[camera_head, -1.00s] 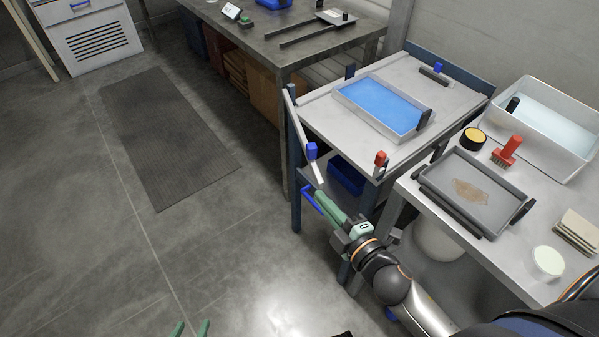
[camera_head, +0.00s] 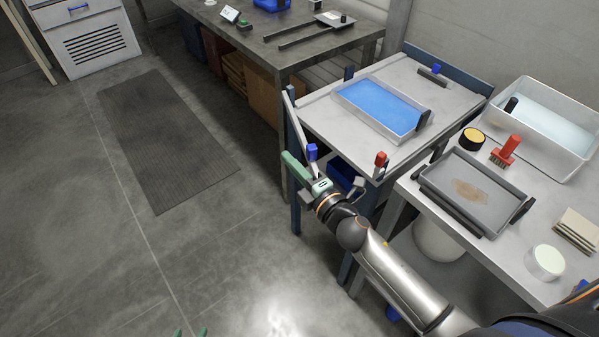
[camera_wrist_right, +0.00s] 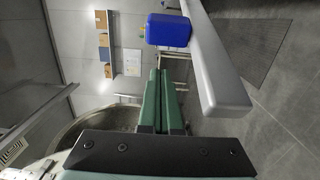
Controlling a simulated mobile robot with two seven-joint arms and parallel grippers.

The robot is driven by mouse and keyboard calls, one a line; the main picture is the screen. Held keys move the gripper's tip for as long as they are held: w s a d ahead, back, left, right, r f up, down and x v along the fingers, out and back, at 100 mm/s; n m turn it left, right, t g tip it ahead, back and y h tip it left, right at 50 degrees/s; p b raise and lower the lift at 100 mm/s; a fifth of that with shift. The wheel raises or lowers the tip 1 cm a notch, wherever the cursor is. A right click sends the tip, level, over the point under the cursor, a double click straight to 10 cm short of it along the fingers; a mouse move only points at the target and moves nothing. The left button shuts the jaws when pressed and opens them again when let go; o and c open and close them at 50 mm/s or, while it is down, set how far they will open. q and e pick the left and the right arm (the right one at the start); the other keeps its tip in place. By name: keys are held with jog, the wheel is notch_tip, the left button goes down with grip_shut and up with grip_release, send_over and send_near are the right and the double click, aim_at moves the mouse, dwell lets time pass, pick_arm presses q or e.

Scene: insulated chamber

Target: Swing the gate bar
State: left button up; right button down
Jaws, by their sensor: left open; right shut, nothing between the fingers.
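The pale grey gate bar (camera_head: 299,126) runs along the left end of the tray table, with a blue block (camera_head: 312,151) near its close end. In the right wrist view the bar (camera_wrist_right: 215,62) and its blue block (camera_wrist_right: 168,30) are close to my fingers. My right gripper (camera_head: 287,160) has its green fingers shut and empty, beside the close end of the bar. The fingers also show in the wrist view (camera_wrist_right: 162,75); I cannot tell whether they touch the bar. My left gripper (camera_head: 190,333) is open at the bottom edge, only its fingertips visible.
The table holds a blue-filled tray (camera_head: 382,105) and a red block (camera_head: 380,160) at its front edge. A side bench on the right carries a grey tray (camera_head: 452,168), red brush (camera_head: 507,150) and white basin (camera_head: 560,153). Open floor with a dark mat (camera_head: 165,140) lies left.

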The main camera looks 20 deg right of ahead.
jog(key=shift+s+d+f, duration=0.1)
jog(key=shift+s+d, duration=0.05)
jog(key=shift+d, duration=0.75)
jog(key=shift+s+d, duration=0.1)
jog(key=shift+d, duration=0.75)
jog(key=d+n+y, duration=0.1)
jog(key=d, duration=0.5)
jog(key=shift+d+g+y, duration=0.15)
jog(key=shift+g+y, duration=0.15)
jog(key=shift+y, duration=0.1)
